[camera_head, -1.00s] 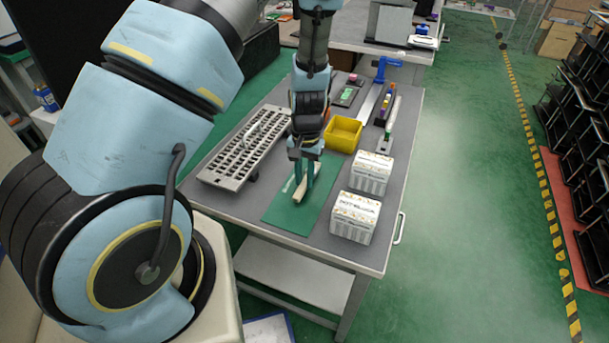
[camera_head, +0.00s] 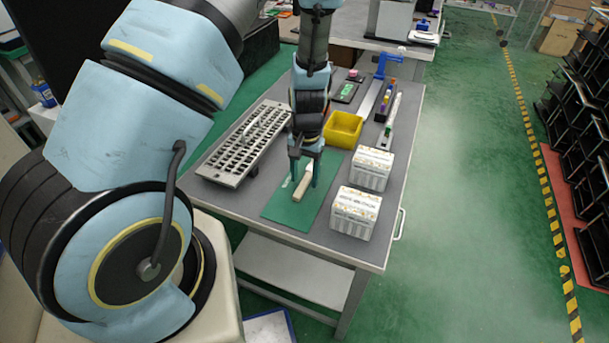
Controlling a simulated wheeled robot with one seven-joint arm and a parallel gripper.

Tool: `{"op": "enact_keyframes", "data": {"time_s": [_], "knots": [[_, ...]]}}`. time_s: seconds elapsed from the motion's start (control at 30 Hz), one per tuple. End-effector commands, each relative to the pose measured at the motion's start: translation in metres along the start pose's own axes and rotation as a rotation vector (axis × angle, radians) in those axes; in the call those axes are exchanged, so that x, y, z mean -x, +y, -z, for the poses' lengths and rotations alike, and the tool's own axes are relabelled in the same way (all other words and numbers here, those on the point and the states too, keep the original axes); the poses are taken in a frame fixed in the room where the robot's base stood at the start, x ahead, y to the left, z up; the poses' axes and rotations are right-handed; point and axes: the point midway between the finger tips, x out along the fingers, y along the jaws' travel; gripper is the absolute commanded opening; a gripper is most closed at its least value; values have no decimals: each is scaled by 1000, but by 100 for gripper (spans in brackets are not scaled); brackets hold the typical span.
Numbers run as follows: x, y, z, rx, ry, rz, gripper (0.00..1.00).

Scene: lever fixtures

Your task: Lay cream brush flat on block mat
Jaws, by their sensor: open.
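The cream brush (camera_head: 301,191) lies on the green mat (camera_head: 284,212) near the middle of the grey workbench. Its near end shows clearly; its far end is partly hidden by my gripper. It looks flat on the mat, but I cannot tell whether the far end touches. My gripper (camera_head: 303,182) points down over the mat, its two teal fingers apart, one on each side of the brush. A small pale mark or piece (camera_head: 287,181) shows on the mat left of the fingers.
Two white printed boxes (camera_head: 355,212) (camera_head: 371,168) stand right of the mat. A slotted grey tray (camera_head: 240,150) lies to the left. A yellow bin (camera_head: 343,130) stands behind the mat. A blue-handled tool (camera_head: 386,66) and a narrow dark tray (camera_head: 385,104) are farther back.

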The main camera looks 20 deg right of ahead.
Motion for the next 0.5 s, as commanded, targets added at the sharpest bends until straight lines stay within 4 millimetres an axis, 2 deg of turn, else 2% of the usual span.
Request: {"op": "enact_keyframes", "data": {"time_s": [0.17, 0.5], "knots": [[11, 0, 1, -2, 3, 0, 58], [72, 0, 1, -2, 5, 0, 58]]}}
